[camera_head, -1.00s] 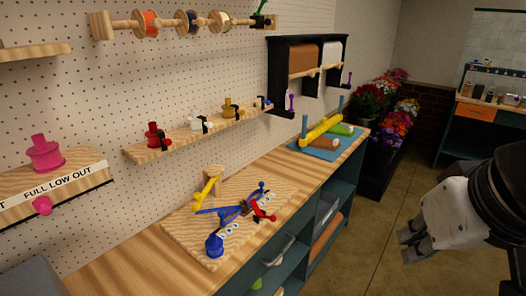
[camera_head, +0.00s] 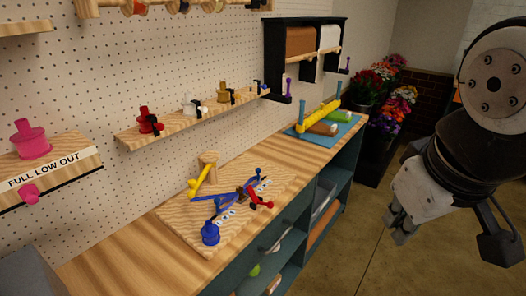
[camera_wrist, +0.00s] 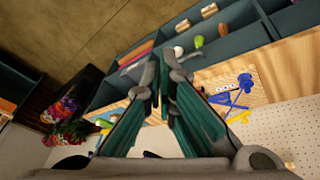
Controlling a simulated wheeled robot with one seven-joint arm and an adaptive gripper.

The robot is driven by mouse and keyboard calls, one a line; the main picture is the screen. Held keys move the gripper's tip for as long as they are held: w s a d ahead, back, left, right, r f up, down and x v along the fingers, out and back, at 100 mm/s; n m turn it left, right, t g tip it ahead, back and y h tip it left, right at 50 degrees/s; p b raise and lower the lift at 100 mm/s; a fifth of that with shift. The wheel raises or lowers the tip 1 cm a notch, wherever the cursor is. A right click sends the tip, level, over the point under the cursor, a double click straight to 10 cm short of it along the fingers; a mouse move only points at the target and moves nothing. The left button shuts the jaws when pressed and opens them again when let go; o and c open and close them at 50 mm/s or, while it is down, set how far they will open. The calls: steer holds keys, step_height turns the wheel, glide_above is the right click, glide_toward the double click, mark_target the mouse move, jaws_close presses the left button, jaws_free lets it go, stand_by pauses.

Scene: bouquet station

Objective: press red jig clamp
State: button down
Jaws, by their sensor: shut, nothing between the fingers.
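The red jig clamp (camera_head: 260,199) is a small red lever on the wooden jig board (camera_head: 180,228) that lies on the workbench. Blue levers (camera_head: 228,198) cross beside it, with a blue knob (camera_head: 210,233) at the near end and a yellow lever (camera_head: 201,180) by a wooden post. My gripper (camera_head: 397,228) is shut and empty, well right of the bench over the floor, apart from the clamp. In the wrist view my gripper's fingers (camera_wrist: 160,80) meet in the middle. The jig's blue parts show right of them; I cannot make out the red clamp there.
A blue mat (camera_head: 328,136) with a yellow roller lies at the bench's far end. A pegboard shelf (camera_head: 180,127) holds red, white and gold pieces above the jig. Flowers (camera_head: 390,107) stand beyond the bench. The floor (camera_head: 370,250) right of the bench is clear.

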steer(key=w+a+f+n+h+b, duration=0.3)
steer(key=w+a+f+n+b, duration=0.1)
steer(key=w+f+n, duration=0.4)
steer(key=w+a+f+n+h+b, duration=0.4)
steer(key=w+f+n, duration=0.3)
steer(key=w, duration=0.4)
steer(key=w+a+f+n+t+b, duration=0.1)
steer(key=w+a+f+n, duration=0.1)
steer(key=a+f+n, duration=0.2)
steer(key=w+a+f+n+t+b, duration=0.2)
steer(key=w+a+f+n, duration=0.1)
steer(key=a, duration=0.4)
steer(key=w+a+f+n+t+b, duration=0.1)
steer(key=w+a+f+n+b, duration=0.1)
steer(key=a+f+n, duration=0.2)
steer(key=shift+w+a+f+n, duration=0.2)
steer(key=shift+a+f, duration=0.25)
steer(key=shift+f, duration=0.15)
steer(key=shift+w+a+f+n, duration=0.2)
steer(key=shift+a+f, duration=0.2)
steer(key=shift+f, duration=0.15)
steer(key=shift+d, duration=0.1)
steer(key=x, duration=1)
steer(key=shift+w+r, duration=0.15)
